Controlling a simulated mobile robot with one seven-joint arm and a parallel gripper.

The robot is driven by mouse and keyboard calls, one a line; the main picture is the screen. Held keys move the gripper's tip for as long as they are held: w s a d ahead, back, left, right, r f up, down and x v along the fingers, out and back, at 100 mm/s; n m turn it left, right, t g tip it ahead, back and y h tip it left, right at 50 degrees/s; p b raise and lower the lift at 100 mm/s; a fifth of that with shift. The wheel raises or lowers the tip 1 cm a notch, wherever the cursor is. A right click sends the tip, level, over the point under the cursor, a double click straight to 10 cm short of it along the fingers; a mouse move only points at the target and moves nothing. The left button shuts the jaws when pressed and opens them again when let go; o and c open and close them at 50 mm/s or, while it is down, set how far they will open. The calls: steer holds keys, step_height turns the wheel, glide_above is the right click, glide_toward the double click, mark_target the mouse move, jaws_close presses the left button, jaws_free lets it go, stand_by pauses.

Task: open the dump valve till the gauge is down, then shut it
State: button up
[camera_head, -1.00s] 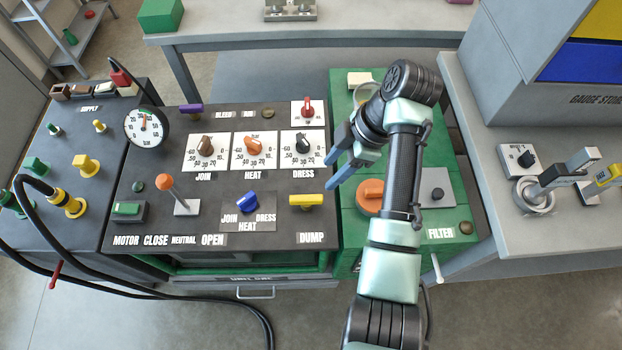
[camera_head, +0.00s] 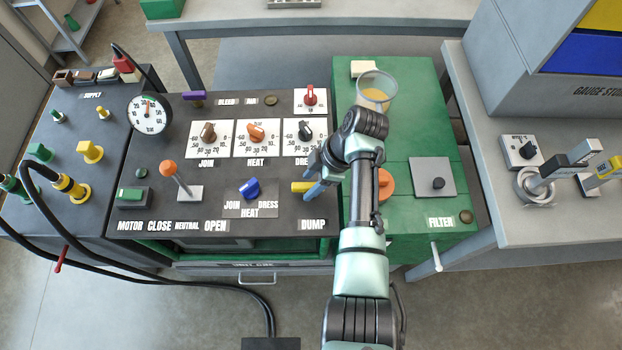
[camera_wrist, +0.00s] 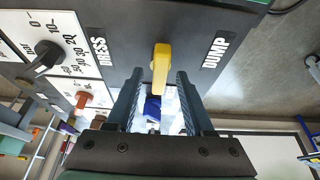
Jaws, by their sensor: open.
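The dump valve has a yellow handle (camera_head: 302,187) above the DUMP label on the dark panel. In the wrist view the yellow handle (camera_wrist: 160,68) stands between and just beyond my fingertips. My gripper (camera_head: 313,183) is open at the valve, with its fingers on either side of the handle line; I cannot tell whether they touch it. My gripper also shows in the wrist view (camera_wrist: 158,85), fingers apart. The gauge (camera_head: 149,114) is a round white dial at the panel's upper left, with a reddish needle pointing roughly upward.
Left of the valve are a blue selector knob (camera_head: 249,188) and an orange-topped lever (camera_head: 169,168). Three dials with knobs stand behind. To the right, the green unit carries an orange knob (camera_head: 386,184) and a clear cup (camera_head: 376,90).

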jaws_close()
steer(key=shift+r, duration=0.1)
stand_by(0.3)
steer(key=m+t+p, duration=0.1)
steer(key=m+p, duration=0.2)
steer(key=shift+s+r+m, duration=0.1)
steer(key=shift+m, duration=0.3)
steer(key=m+t+h+p, duration=0.1)
steer(key=m+t+p, duration=0.1)
steer(key=m, duration=0.2)
steer(key=shift+s+m, duration=0.1)
steer(key=shift+m, duration=0.2)
steer(key=m+t+h+p, duration=0.1)
steer(key=m+p, duration=0.1)
steer(key=m, duration=0.2)
steer(key=shift+a, duration=0.2)
steer(key=shift+m+t+h+p, duration=0.3)
steer(key=shift+m+h+p, duration=0.55)
steer(key=shift+m, duration=1.55)
jaws_free()
steer(key=shift+s, duration=0.1)
